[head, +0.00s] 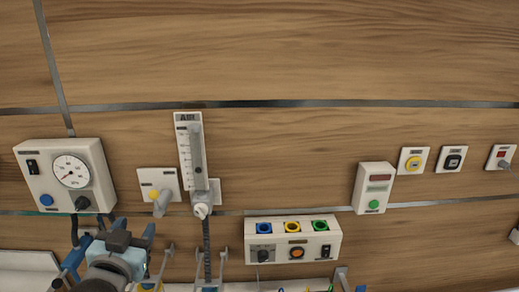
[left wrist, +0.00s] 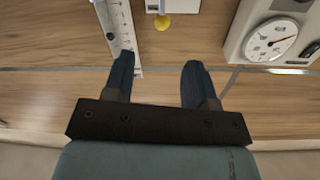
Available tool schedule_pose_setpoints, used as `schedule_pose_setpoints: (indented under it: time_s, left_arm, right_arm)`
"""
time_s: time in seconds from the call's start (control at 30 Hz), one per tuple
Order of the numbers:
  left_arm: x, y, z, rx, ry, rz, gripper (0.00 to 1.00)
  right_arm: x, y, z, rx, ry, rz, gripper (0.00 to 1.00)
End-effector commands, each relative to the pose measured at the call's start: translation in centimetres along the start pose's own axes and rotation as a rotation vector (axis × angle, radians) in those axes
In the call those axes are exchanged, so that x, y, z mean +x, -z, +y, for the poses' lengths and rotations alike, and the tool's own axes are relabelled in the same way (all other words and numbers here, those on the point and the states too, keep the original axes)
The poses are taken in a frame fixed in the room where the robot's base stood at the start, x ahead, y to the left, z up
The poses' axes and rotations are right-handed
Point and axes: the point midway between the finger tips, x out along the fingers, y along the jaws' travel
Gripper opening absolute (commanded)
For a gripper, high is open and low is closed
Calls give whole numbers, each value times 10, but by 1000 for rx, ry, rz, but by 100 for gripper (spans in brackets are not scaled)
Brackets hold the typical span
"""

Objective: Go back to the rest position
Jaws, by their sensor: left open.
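My left gripper (head: 100,234) shows at the bottom left of the head view, in front of the wooden wall and just below the gauge box. In the left wrist view its two dark blue fingers (left wrist: 158,78) stand apart with nothing between them, and they point towards the wall. No object is held. My right gripper is not in view.
The wall carries a gauge box (head: 86,176), a flowmeter (head: 185,150), a yellow-knobbed outlet (head: 153,180), a socket panel (head: 291,229), a green-button box (head: 374,180) and small switches (head: 412,160). Metal brackets stand along the bottom edge. The upper wall is bare.

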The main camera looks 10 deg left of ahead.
Motion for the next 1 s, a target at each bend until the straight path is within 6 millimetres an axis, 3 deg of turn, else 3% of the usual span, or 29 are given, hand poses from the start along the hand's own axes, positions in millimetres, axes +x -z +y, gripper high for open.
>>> schedule_pose_setpoints:
  time_s: [0.13, 0.27, 0.4, 0.5, 0.6, 0.7, 0.8, 1.0]
  left_arm:
    - [1, -44, 24, 11, -71, -66, 52]
    - [-12, -122, 67, 16, -194, -175, 52]
    - [-49, -214, 112, 0, -325, -301, 52]
    - [-86, -269, 138, -22, -399, -379, 52]
    - [-121, -311, 156, -46, -451, -441, 52]
    - [-147, -337, 167, -63, -483, -482, 52]
    - [-162, -351, 173, -73, -498, -504, 52]
    - [-166, -354, 174, -76, -502, -509, 52]
  right_arm:
    - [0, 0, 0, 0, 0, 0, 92]
    - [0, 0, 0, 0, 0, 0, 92]
    - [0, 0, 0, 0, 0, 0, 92]
    - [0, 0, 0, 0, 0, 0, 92]
    - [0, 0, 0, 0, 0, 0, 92]
    - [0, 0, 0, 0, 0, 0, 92]
    - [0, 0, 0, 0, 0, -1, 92]
    - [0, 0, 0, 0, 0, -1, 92]
